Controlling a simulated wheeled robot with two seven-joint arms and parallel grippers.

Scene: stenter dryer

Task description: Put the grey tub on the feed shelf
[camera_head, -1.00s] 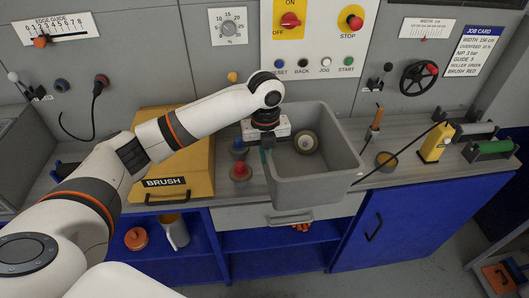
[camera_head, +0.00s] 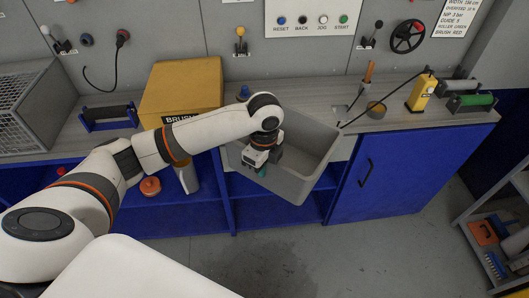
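The grey tub (camera_head: 306,160) is an open, deep box in front of the worktop's edge, in the middle of the head view. It is tilted and turned, with no support visible under it. My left gripper (camera_head: 261,171) is at the tub's left wall and appears shut on it, though the arm partly covers the grip. The roll seen in the tub earlier is not clearly visible behind the gripper. My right gripper is not in view. I cannot tell which surface is the feed shelf; open blue shelves (camera_head: 268,207) lie under the worktop.
A yellow brush box (camera_head: 182,88), a small cup (camera_head: 375,110) and a yellow bottle (camera_head: 421,92) stand on the grey worktop (camera_head: 408,118). A blue cabinet door (camera_head: 390,170) is right of the tub. A low rack (camera_head: 485,215) stands at far right. The floor in front is clear.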

